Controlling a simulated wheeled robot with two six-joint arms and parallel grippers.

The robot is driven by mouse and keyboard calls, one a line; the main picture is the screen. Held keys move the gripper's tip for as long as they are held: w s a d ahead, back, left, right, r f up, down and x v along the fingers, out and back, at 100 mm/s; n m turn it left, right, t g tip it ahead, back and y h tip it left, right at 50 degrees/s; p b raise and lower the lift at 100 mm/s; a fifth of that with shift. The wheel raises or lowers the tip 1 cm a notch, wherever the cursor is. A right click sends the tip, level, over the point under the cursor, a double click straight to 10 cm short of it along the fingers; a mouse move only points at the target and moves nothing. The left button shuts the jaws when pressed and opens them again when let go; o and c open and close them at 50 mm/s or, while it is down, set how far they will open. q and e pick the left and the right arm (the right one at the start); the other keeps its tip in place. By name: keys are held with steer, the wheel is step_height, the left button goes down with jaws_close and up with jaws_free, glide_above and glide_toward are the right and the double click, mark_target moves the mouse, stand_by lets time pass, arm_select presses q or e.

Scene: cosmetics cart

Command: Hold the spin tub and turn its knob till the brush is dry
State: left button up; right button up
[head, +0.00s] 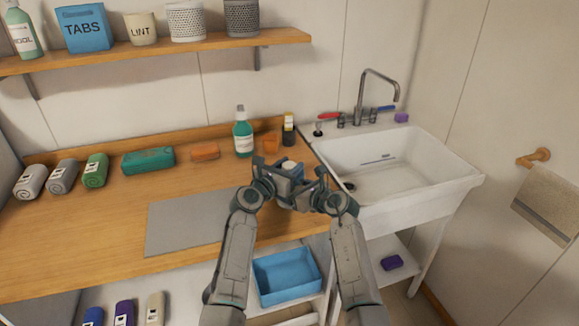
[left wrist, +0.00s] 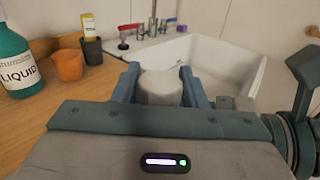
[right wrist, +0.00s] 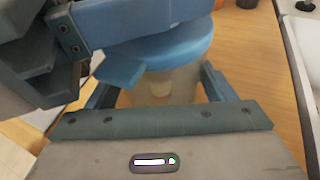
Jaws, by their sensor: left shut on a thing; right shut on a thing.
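The spin tub shows best in the right wrist view, as a cloudy see-through body (right wrist: 180,88) under a blue lid (right wrist: 180,52). My right gripper (right wrist: 158,82) is shut on the body, one finger on each side. A pale shape shows dimly inside, perhaps the brush; I cannot tell how wet it is. The pale round knob (left wrist: 160,86) is between the fingers of my left gripper (left wrist: 160,74), which is shut on it above the lid. In the head view the knob (head: 291,165) is small between both grippers, which hide most of the tub.
A green liquid bottle (head: 242,138), an orange cup (head: 270,143) and a dark holder with a yellow top (head: 288,128) stand close behind. The white sink (head: 395,160) is to the right. A grey mat (head: 185,222) lies left; rolled towels line the counter's back left.

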arm_select(q)
steer(key=o, duration=1)
steer(key=shift+c, duration=0.2)
steer(key=v, duration=1.2)
